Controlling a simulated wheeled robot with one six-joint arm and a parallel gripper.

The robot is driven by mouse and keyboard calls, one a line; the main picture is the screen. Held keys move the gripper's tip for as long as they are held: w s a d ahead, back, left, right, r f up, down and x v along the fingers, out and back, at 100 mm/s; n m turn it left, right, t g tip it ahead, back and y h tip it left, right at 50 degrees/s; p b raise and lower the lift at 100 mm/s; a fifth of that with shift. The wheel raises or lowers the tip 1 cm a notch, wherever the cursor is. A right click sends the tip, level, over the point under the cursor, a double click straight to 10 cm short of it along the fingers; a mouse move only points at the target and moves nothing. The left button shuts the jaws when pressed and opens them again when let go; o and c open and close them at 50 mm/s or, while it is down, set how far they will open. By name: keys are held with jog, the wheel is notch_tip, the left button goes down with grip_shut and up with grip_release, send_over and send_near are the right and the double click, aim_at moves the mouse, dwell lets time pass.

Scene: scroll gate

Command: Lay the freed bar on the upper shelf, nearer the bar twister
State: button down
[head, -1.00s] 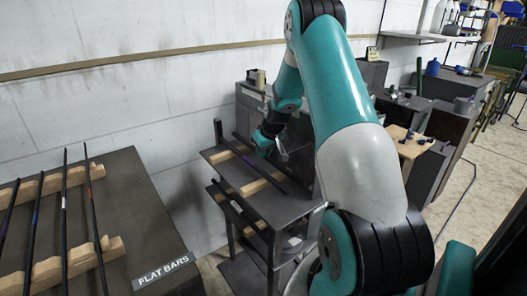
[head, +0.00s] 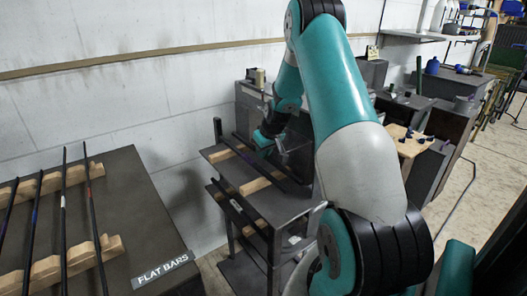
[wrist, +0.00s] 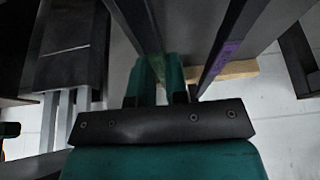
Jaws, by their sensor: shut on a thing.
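My gripper (wrist: 160,80) is shut on a dark flat bar (wrist: 143,28) that runs away from between its fingers in the wrist view. In the head view my gripper (head: 270,140) is low over the upper shelf (head: 285,207) of a dark rack, partly hidden by my arm. A second dark bar with a purple mark (wrist: 228,47) runs beside the held one. A pale wooden rest (wrist: 238,69) shows at that bar. I cannot tell whether the held bar touches the wooden rests. I cannot pick out the bar twister with certainty.
A lower shelf of the rack holds more dark bars (head: 232,208). At left a dark table (head: 130,195) labelled FLAT BARS carries several bars on notched wooden rests. A pale wall stands behind. Benches with tools (head: 410,145) stand at right.

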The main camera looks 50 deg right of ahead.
jog(key=c, duration=1.1)
grip_release()
jog(key=shift+o, duration=0.2)
jog(key=v, duration=0.7)
jog(key=shift+s+r, duration=0.15)
jog(key=shift+r, duration=0.05)
